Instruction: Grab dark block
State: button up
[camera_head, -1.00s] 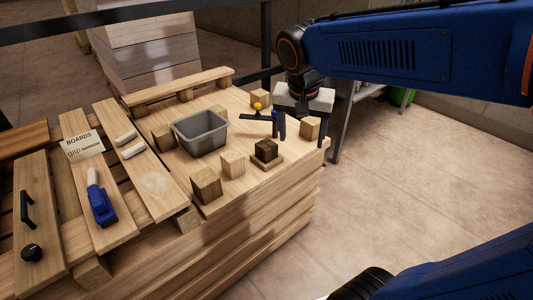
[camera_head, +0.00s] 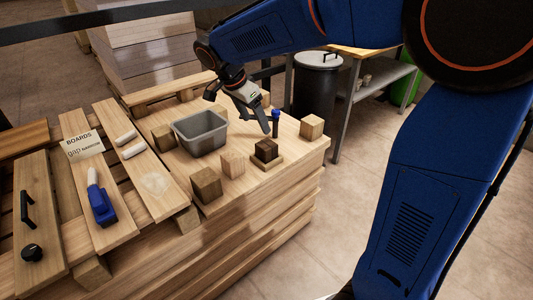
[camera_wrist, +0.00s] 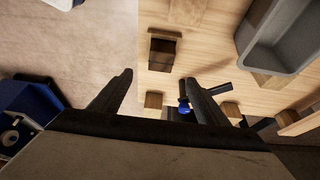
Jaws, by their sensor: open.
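The dark block (camera_head: 266,150) sits on a small wooden base (camera_head: 270,163) near the right part of the pallet top. In the wrist view a dark-faced block (camera_wrist: 163,49), which looks like the same one, lies just beyond the fingertips. My gripper (camera_head: 256,121) is tilted above the pallet, behind and slightly left of the dark block, and apart from it. In the wrist view my gripper (camera_wrist: 158,80) has its two fingers spread with nothing held between them.
A grey bin (camera_head: 201,132) stands left of my gripper. A dark post with a blue top (camera_head: 276,117) stands close to the fingers. Other wooden blocks stand nearby: a pale one (camera_head: 232,163), a brown one (camera_head: 206,185) and one at the right edge (camera_head: 311,127).

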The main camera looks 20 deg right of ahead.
aim_at(266, 144)
jog(key=x, duration=1.4)
jog(key=shift+w+f, duration=0.2)
jog(key=shift+c, duration=0.4)
jog(key=c, duration=1.1)
jog(key=shift+c, duration=0.2)
jog(key=shift+r, duration=0.15)
